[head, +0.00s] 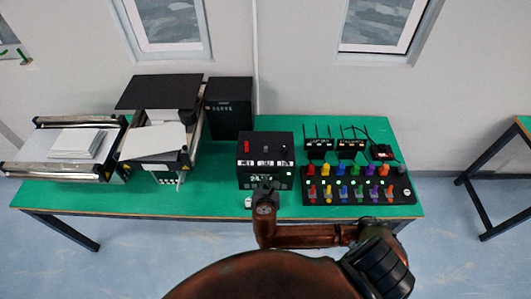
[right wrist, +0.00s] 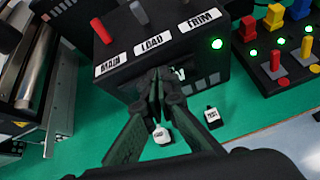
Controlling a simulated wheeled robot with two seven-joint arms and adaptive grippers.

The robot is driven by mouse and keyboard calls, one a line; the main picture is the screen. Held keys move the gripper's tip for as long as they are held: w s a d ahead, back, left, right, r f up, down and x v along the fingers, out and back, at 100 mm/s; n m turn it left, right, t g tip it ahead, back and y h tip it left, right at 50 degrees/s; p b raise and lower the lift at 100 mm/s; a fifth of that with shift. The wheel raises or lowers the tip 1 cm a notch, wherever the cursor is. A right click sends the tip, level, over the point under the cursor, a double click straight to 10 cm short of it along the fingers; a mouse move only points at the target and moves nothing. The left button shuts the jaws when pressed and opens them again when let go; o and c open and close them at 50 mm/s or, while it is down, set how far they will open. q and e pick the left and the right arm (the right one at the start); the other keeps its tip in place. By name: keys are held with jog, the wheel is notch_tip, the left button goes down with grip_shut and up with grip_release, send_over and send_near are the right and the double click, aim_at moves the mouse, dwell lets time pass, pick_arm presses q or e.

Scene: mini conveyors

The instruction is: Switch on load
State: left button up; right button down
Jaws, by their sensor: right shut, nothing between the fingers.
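The black control box (head: 256,163) stands on the green table and carries three levers on top. In the right wrist view, the red lever (right wrist: 101,31) stands behind the MAIN label, the grey load lever (right wrist: 138,12) behind the LOAD label, and the trim lever (right wrist: 185,2) is cut by the top edge. Which levers are on, I cannot tell. A green light (right wrist: 217,44) glows on the box front. My right gripper (right wrist: 160,78) is shut and empty, at the box's front face below the LOAD label, hiding part of the display. Whether it touches the box is unclear. My left gripper is not in view.
A black panel (head: 409,193) with several coloured levers and green lights stands to the right. Small tags (right wrist: 211,114) lie on the table before the box. Mini conveyors (head: 40,150) and a tall black box (head: 229,105) stand left. Black antenna devices (head: 318,150) are behind the panel.

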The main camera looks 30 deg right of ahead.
jog(key=r, duration=0.1)
jog(key=r+n, duration=0.2)
jog(key=shift+w+d+t+h, duration=0.1)
jog(key=shift+w+t+h, duration=0.2)
jog(key=shift+t, duration=0.1)
jog(key=p, duration=0.1)
send_near(265, 151)
jog(key=f, duration=0.2)
jog(key=shift+w+d+f, duration=0.15)
jog(key=shift+d+f, duration=0.2)
jog(key=w+d, duration=0.1)
jog(key=w+p, duration=0.1)
jog(key=w, duration=0.1)
jog(key=shift+d+r, duration=0.35)
jog(key=shift+d, duration=0.05)
jog(key=shift+w+d+p, duration=0.25)
jog(key=shift+w+p, duration=0.1)
jog(key=shift+w, duration=0.05)
